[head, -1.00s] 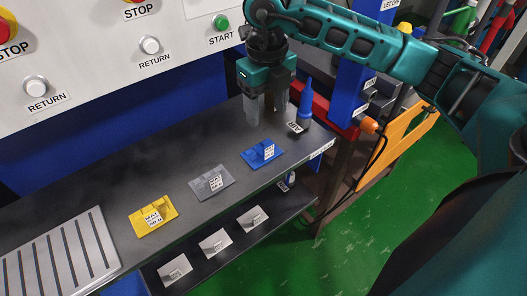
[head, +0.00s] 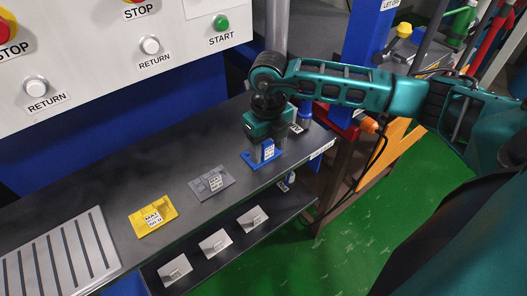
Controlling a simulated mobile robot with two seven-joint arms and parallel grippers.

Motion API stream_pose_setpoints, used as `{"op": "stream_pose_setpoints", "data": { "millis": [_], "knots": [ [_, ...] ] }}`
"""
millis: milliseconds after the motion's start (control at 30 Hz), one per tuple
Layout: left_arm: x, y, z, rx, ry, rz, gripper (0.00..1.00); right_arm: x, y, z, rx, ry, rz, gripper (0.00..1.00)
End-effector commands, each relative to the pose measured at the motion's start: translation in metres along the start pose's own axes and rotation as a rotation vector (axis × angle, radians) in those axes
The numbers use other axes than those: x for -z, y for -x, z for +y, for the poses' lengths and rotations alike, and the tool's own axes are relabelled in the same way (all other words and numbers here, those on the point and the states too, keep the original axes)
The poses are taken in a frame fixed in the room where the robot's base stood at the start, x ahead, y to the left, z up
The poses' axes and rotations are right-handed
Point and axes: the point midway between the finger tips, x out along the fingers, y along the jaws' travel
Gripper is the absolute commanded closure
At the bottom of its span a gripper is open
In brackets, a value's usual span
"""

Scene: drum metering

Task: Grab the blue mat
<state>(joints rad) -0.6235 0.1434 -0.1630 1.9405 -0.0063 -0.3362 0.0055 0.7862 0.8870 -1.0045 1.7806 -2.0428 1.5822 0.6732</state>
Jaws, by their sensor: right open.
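The blue mat (head: 248,159) lies on the dark shelf near its right end, with a white label on its upright tab. My right gripper (head: 267,150) is directly over the mat, pointing down, with its fingers around or close beside the tab. The jaws are open, and the gripper body hides the back part of the mat. I cannot tell whether the fingers touch it. My left gripper is not in view.
A grey mat (head: 211,183) and a yellow mat (head: 153,216) lie to the left on the same shelf (head: 130,180). A slotted metal plate (head: 60,255) is further left. Several pale plates sit on the lower shelf (head: 190,285). A blue bottle (head: 305,112) stands behind my gripper.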

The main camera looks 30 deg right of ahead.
Motion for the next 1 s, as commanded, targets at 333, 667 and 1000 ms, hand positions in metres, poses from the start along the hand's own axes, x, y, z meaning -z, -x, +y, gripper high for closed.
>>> {"op": "stream_pose_setpoints", "data": {
  "millis": [333, 667, 1000],
  "knots": [
    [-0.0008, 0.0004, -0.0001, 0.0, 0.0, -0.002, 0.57, 0.0, 0.0004, 0.0003, -0.001, 0.0, 0.0, 0.62],
    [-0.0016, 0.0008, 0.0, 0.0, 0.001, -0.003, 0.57, -0.0001, 0.0005, 0.0003, -0.001, 0.0, 0.0, 0.94],
    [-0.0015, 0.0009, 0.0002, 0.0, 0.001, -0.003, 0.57, -0.0004, 0.0029, 0.0003, -0.001, 0.0, -0.001, 0.99]
  ]
}}
